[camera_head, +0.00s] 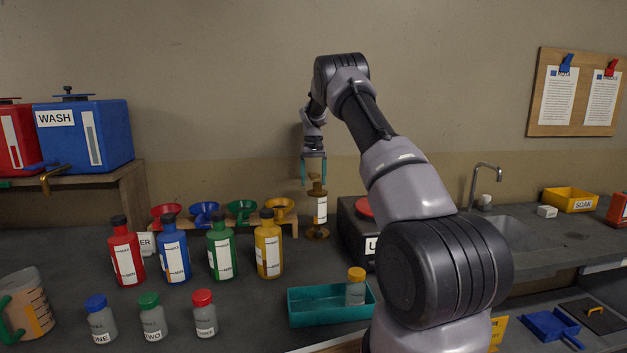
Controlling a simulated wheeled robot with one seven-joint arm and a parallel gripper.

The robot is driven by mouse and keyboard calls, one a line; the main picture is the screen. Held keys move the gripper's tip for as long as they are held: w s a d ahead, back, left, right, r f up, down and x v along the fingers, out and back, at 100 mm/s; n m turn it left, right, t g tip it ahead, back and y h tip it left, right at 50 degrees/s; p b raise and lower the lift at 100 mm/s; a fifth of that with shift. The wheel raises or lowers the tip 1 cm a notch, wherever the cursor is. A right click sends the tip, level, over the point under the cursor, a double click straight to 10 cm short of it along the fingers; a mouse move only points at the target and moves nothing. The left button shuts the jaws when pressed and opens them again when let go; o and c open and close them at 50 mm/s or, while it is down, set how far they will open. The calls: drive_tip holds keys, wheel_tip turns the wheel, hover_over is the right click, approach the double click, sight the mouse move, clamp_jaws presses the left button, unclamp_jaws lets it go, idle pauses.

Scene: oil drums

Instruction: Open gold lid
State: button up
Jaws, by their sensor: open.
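A slim brass-coloured container (318,213) with a white label stands upright at the back of the counter, on a round brass foot. Its gold lid (317,191) is on top, with a small knob. My gripper (314,181) points down right over this lid, its teal fingers apart, one at each side of the top. I cannot tell whether the fingers touch the lid. A small grey bottle (355,293) with an orange-gold cap (357,274) stands in a teal tray (310,308).
Red (125,258), blue (173,256), green (221,252) and yellow (268,249) bottles stand left of the container, with coloured funnels behind. A black box (352,231) stands close on its right. Small capped bottles (152,322) stand in front.

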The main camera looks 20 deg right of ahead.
drive_tip(key=shift+r, duration=4.5)
drive_tip(key=s+a+r+t+y, duration=0.15)
drive_tip(key=s+a+r, duration=0.25)
drive_tip(key=s+r, duration=0.65)
drive_tip(key=s+a+r+t, duration=0.2)
drive_tip(key=s+a+r, duration=0.1)
drive_tip(key=s+r, duration=0.7)
drive_tip(key=s+a+f+m+t, duration=0.1)
drive_tip(key=s+a+f+t, duration=0.1)
drive_tip(key=s, duration=1.2)
drive_tip(key=s+a+f+t, duration=0.1)
drive_tip(key=s+a+f, duration=0.3)
drive_tip(key=s, duration=0.9)
drive_tip(key=shift+s+a+m+t, duration=0.3)
drive_tip(key=shift+s+m+t, duration=0.05)
drive_tip(key=shift+s+m, duration=0.05)
